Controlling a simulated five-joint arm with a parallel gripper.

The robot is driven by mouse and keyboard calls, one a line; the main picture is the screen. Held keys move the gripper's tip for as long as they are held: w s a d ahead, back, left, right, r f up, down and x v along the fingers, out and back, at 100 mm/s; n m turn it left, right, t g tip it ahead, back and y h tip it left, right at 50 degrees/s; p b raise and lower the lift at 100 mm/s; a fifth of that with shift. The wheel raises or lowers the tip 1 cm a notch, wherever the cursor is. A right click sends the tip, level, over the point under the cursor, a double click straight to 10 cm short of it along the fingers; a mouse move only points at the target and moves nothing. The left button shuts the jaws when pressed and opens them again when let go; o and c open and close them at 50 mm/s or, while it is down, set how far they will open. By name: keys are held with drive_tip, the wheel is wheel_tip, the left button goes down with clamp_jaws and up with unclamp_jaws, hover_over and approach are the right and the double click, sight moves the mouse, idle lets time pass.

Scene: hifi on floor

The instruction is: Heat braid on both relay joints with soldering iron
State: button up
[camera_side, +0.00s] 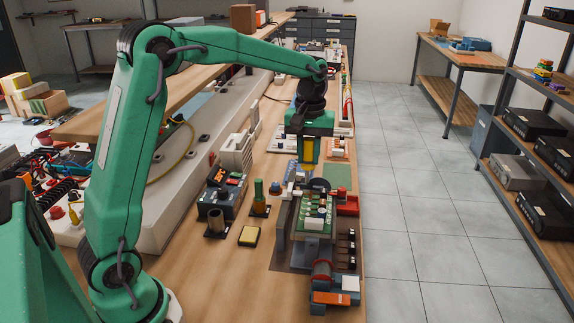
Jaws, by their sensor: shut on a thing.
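My gripper (308,160) points down above the workbench, beyond the far end of a green circuit board. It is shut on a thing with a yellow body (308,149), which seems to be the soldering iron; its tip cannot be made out. The green circuit board (315,222) carries several pale and dark parts and sits raised in a holder on a dark mat. Which parts are the relay joints, and whether braid lies on them, is too small to tell. The gripper is apart from the board.
A dark station (210,198), an upright dark tube (215,224), a yellow sponge-like block (249,237) and a green bottle (259,194) stand left of the board. Bare wood (220,285) lies at the front left.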

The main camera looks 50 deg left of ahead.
sight(312, 169)
drive_tip(key=shift+w+d, duration=0.1)
drive_tip(key=shift+w, duration=0.4)
drive_tip(key=shift+f, duration=0.15)
drive_tip(key=shift+f, duration=2.25)
drive_tip(key=shift+f, duration=0.55)
idle(3.0)
drive_tip(key=shift+r, duration=0.15)
drive_tip(key=shift+r, duration=2.25)
drive_tip(key=shift+w+f, duration=0.1)
drive_tip(key=shift+f, duration=0.1)
